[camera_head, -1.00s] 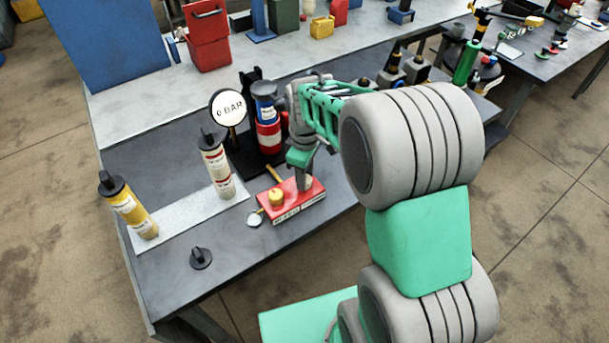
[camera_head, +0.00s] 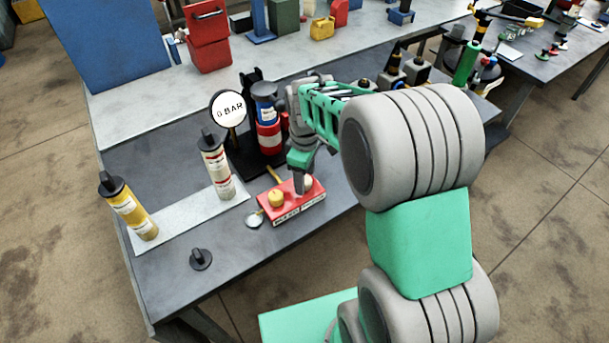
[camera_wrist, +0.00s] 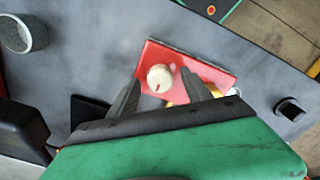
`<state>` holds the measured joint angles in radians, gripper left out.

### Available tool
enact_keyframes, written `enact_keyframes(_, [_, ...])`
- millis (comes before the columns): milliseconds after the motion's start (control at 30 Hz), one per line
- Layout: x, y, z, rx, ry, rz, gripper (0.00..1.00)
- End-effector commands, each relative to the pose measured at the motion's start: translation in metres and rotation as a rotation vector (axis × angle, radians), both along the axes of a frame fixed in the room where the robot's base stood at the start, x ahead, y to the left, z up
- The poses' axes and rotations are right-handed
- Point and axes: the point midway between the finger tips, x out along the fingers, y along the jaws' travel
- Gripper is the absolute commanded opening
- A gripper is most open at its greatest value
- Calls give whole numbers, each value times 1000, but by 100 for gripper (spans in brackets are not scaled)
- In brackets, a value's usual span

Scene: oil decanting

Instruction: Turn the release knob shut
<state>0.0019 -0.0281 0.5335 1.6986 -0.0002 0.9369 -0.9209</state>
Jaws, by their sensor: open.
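A red box (camera_head: 288,213) with pale labels on its front edge stands near the table's front edge. A yellow knob (camera_head: 276,197) sits on its left part. In the wrist view a cream knob with a red mark (camera_wrist: 160,77) sits on the red box (camera_wrist: 215,75). My gripper (camera_wrist: 162,84) is open, its two fingers on either side of the cream knob; whether they touch it is unclear. A yellow part (camera_wrist: 180,97) is partly hidden behind my gripper. In the head view my gripper (camera_head: 299,185) points down over the box's right part and hides much there.
A round gauge reading 0 BAR (camera_head: 228,108) and a blue-and-red cylinder (camera_head: 267,125) stand behind the box. Two cartridges (camera_head: 216,165) (camera_head: 128,208) stand on a pale strip at left. A black knob (camera_head: 201,259) lies on clear table at front left.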

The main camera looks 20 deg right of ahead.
Motion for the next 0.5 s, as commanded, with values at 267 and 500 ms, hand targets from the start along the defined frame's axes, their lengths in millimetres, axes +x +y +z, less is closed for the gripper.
enact_keyframes(267, [1,0,24,0,-5,0,57])
enact_keyframes(500, [1,0,69,0,-3,0,57])
